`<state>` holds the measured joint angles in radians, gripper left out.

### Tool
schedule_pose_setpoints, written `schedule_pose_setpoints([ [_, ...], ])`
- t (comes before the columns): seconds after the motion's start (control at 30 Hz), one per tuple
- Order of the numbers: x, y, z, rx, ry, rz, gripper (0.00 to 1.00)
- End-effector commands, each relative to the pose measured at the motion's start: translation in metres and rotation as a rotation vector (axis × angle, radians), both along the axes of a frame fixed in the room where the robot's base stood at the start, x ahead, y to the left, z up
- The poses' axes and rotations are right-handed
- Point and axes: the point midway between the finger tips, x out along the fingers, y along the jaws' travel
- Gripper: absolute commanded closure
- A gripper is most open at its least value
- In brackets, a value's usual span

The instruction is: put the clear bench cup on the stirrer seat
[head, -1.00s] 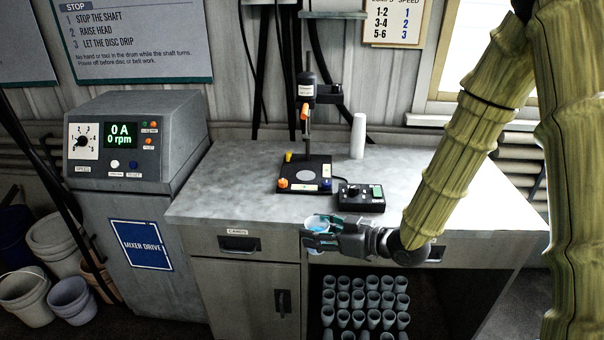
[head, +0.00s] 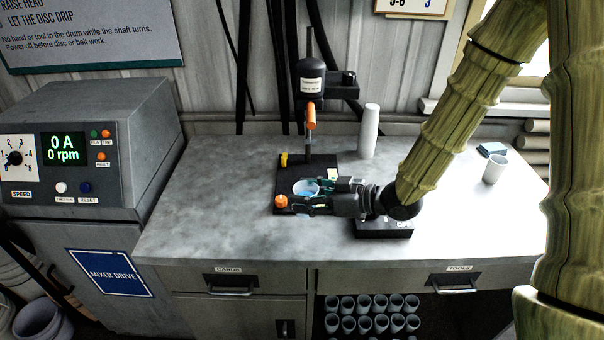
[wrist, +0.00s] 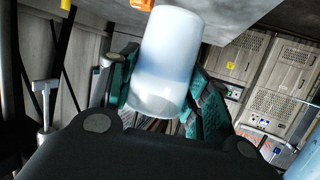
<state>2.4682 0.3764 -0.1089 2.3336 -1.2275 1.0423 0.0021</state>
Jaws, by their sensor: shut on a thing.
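The clear bench cup (head: 305,187) is translucent with a pale blue tint. My gripper (head: 318,196) is shut on its sides, and the cup looks upright. In the wrist view the cup (wrist: 166,55) sits between the teal finger pads of my gripper (wrist: 160,85). The stirrer is a black base plate (head: 290,165) with a post and an orange-handled head (head: 310,85) above. The cup appears over the front part of this plate. The round grey seat is hidden behind the cup and gripper. I cannot tell whether the cup touches the plate.
A white cylinder (head: 369,130) stands right of the stirrer. A black control box (head: 385,230) lies under my wrist. The bench's left part (head: 210,200) is clear.

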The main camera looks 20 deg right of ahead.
Motion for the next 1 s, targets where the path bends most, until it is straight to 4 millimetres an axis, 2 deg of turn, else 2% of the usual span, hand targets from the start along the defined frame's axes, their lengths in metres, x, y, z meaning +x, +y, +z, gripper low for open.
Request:
schedule_pose_setpoints([
  [0.17, 0.014, -0.003, 0.002, 0.000, -0.004, 0.003, 0.81],
  [0.4, 0.065, -0.018, -0.007, -0.002, 0.003, 0.003, 0.81],
  [0.7, 0.121, -0.040, -0.013, -0.001, 0.002, 0.001, 0.81],
  [0.83, 0.138, -0.046, -0.016, 0.000, 0.003, 0.000, 0.81],
  [1.0, 0.148, -0.050, -0.018, 0.000, 0.004, 0.000, 0.81],
])
